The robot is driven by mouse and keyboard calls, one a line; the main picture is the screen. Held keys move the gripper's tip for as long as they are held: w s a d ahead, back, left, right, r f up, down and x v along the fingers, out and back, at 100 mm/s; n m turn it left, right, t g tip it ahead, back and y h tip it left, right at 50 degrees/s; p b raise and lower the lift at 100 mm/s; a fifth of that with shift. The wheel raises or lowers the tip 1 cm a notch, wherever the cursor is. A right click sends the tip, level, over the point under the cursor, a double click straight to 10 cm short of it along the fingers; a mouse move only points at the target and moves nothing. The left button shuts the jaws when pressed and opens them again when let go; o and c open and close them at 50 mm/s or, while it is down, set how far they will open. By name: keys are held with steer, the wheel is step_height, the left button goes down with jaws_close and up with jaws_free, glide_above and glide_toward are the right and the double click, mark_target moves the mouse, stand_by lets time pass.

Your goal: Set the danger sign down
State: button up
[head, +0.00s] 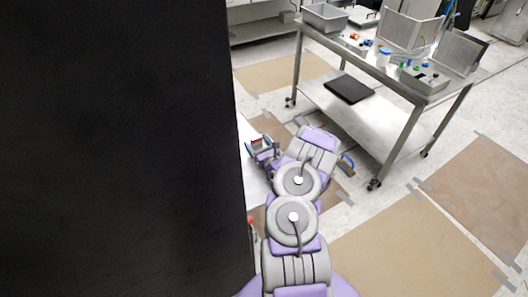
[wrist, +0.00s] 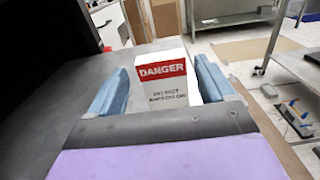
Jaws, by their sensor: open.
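The danger sign (wrist: 163,83) is a white upright block with a red band reading DANGER, in the middle of the wrist view. My gripper (wrist: 158,88) is open, with one blue finger on each side of the sign. A gap shows beside the right finger; the left finger is close to the sign's edge, and contact there is unclear. The sign's lower end is hidden behind my gripper's palm, so its footing cannot be seen. In the head view my gripper (head: 262,149) is small, beside a large black panel, with a bit of red between its fingers.
A large black panel (head: 120,150) blocks the left of the head view. A grey surface (wrist: 50,120) lies left of the sign. A metal cart (head: 395,135) with trays and small items stands at the right. Brown floor patches (head: 420,250) lie in front of it.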

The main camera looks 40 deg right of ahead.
steer(key=p+v, duration=0.2)
steer(key=v, duration=0.8)
steer(key=shift+s+a+r, duration=0.1)
steer(key=shift+s, duration=0.2)
